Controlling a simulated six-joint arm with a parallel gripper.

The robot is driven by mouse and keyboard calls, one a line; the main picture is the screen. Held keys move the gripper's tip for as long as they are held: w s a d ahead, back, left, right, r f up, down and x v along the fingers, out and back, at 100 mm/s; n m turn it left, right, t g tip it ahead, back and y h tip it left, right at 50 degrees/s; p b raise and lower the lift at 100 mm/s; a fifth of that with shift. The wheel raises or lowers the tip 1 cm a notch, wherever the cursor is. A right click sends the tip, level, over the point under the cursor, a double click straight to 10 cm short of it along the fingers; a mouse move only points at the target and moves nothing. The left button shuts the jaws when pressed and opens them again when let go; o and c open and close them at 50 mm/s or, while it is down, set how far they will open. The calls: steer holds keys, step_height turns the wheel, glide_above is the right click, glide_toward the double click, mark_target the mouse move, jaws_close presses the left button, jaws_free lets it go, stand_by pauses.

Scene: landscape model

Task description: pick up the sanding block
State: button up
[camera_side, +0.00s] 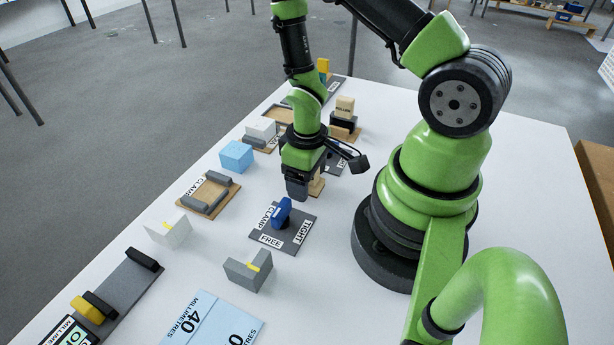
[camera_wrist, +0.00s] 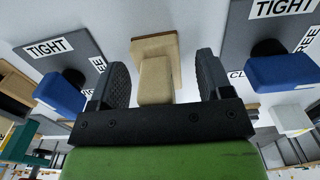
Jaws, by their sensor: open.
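A tan block with a narrow grip on a wider plate, which looks like the sanding block (camera_wrist: 154,80), stands between my open fingers in the wrist view. In the side view the sanding block (camera_side: 317,185) is mostly hidden behind my gripper (camera_side: 298,188). My gripper (camera_wrist: 162,78) points down, with a finger on each side of the grip and visible gaps at both sides. It holds nothing.
A grey clamp plate with a blue lever (camera_side: 282,213) lies close in front of my gripper. A light blue block (camera_side: 236,156), a clamp tray (camera_side: 208,195) and a grey notched block (camera_side: 248,270) stand nearby.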

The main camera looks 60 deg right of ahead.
steer(key=c, duration=1)
steer(key=shift+r, duration=5.05)
